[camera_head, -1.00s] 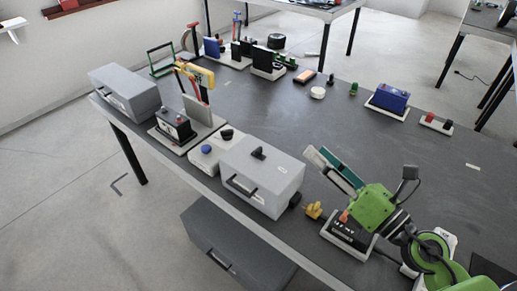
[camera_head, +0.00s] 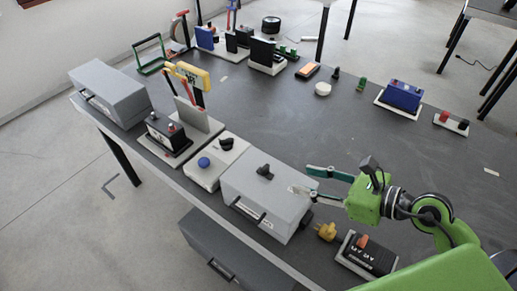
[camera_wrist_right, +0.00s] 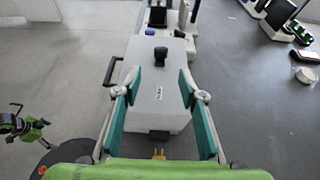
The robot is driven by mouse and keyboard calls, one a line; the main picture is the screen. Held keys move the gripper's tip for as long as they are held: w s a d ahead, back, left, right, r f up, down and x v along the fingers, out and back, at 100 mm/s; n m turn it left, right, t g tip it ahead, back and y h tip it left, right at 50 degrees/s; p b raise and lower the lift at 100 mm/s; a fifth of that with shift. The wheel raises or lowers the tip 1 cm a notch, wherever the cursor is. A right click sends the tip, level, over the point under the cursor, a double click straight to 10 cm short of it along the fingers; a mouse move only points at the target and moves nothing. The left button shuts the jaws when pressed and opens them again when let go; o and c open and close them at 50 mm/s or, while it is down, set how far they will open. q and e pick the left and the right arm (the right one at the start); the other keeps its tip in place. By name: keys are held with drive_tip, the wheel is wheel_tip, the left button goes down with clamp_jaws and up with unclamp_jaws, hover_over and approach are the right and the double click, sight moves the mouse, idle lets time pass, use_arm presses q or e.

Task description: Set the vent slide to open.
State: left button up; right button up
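I cannot tell for certain which part is the vent slide; a small black knob (camera_head: 265,171) stands on the lid of a light grey box (camera_head: 290,200) at the table's near edge. The knob also shows in the right wrist view (camera_wrist_right: 160,55), beyond the fingertips. My right gripper (camera_head: 303,179) is open and empty, its fingers at the box's right end, apart from the knob. In the wrist view, the fingers (camera_wrist_right: 159,82) appear either side of the box. At that view's left edge is what looks like my left gripper (camera_wrist_right: 18,125); its fingers are unclear.
A white base with a blue button (camera_head: 204,162) and black knob adjoins the box's left side. A yellow plug-like piece (camera_head: 326,232) and a black switch unit (camera_head: 365,258) stand at its right. Several other fixtures line the far and left table. The table middle is clear.

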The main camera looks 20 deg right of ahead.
sight(268, 168)
drive_tip(key=shift+w, duration=0.45)
drive_tip(key=shift+w+a, duration=0.1)
drive_tip(key=shift+w, duration=0.15)
drive_tip(key=p+x, duration=0.1)
drive_tip(key=x, duration=0.2)
drive_tip(key=shift+w+a+p, duration=0.1)
drive_tip(key=shift+a+p, duration=0.3)
drive_tip(key=shift+a, duration=0.1)
drive_tip(key=p+x, duration=0.2)
drive_tip(key=x, duration=0.6)
drive_tip(key=shift+w+f, duration=0.15)
drive_tip(key=shift+w, duration=0.05)
drive_tip(key=shift+w+a+f, duration=0.2)
drive_tip(key=shift+w+a, duration=0.05)
drive_tip(key=shift+c, duration=0.5)
use_arm(q)
drive_tip(key=r, duration=0.1)
drive_tip(key=s+r, duration=0.1)
drive_tip(key=r, duration=0.1)
drive_tip(key=shift+s+r, duration=0.3)
drive_tip(key=shift+s, duration=0.1)
use_arm(e)
clamp_jaws()
